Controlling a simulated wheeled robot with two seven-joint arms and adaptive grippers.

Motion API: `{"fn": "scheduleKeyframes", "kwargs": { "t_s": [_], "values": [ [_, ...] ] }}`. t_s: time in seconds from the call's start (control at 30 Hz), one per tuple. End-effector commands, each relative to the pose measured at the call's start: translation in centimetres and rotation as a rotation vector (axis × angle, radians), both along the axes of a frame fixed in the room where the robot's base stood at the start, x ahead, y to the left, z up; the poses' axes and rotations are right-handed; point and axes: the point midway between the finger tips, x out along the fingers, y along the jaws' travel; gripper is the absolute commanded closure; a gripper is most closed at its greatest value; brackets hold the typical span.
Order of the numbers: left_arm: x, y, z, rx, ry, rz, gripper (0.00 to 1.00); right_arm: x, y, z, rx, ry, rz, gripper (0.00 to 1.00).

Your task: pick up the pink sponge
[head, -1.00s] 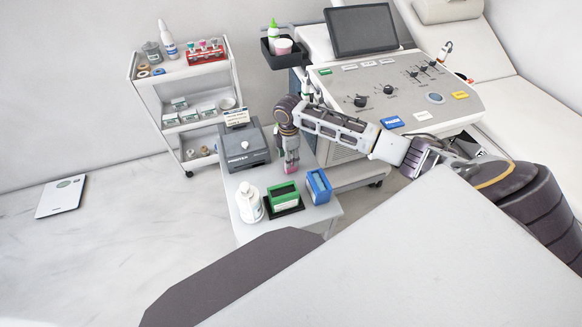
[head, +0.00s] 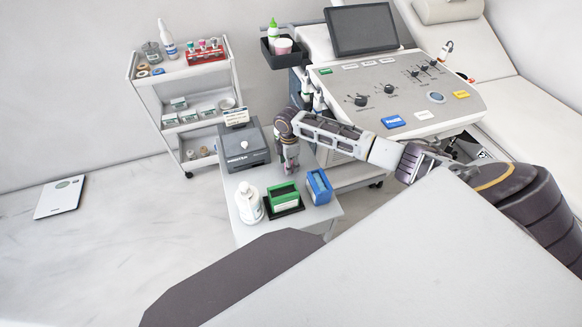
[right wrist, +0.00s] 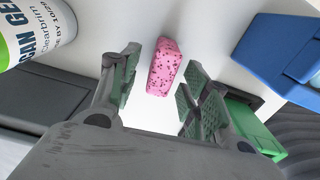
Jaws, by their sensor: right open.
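The pink sponge (right wrist: 164,66) with dark specks lies on a white surface in the right wrist view. It is between the two fingers of my right gripper (right wrist: 163,80), towards their tips, with a gap visible on each side. My right gripper is open and empty. In the head view, my right gripper (head: 290,168) points down at the small side table (head: 325,215), beside the grey printer. The sponge is hidden behind the gripper there. My left gripper is not in view.
Close around the gripper are the grey printer (head: 245,150), the blue box (head: 319,186) and the green box (head: 283,195). A white bottle (head: 248,203) stands at the table's left edge. A labelled bottle (right wrist: 40,30) is at upper left in the wrist view.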

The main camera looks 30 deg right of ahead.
Motion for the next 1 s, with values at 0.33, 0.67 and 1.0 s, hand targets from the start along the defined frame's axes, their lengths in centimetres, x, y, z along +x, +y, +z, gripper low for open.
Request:
{"fn": "scheduleKeyframes", "kwargs": {
  "t_s": [0.33, 0.67, 1.0],
  "values": [
    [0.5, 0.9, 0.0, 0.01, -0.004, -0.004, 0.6, 0.0, 0.0, 0.0, 0.0, 0.0, 0.0, 0.95],
    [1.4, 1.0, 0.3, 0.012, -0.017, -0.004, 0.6, 0.0, 0.0, 0.1, 0.0, 0.0, 0.0, 0.95],
    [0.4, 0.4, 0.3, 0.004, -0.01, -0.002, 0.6, 0.1, 0.0, 2.8, 0.001, -0.002, 0.001, 0.95]
  ]
}}
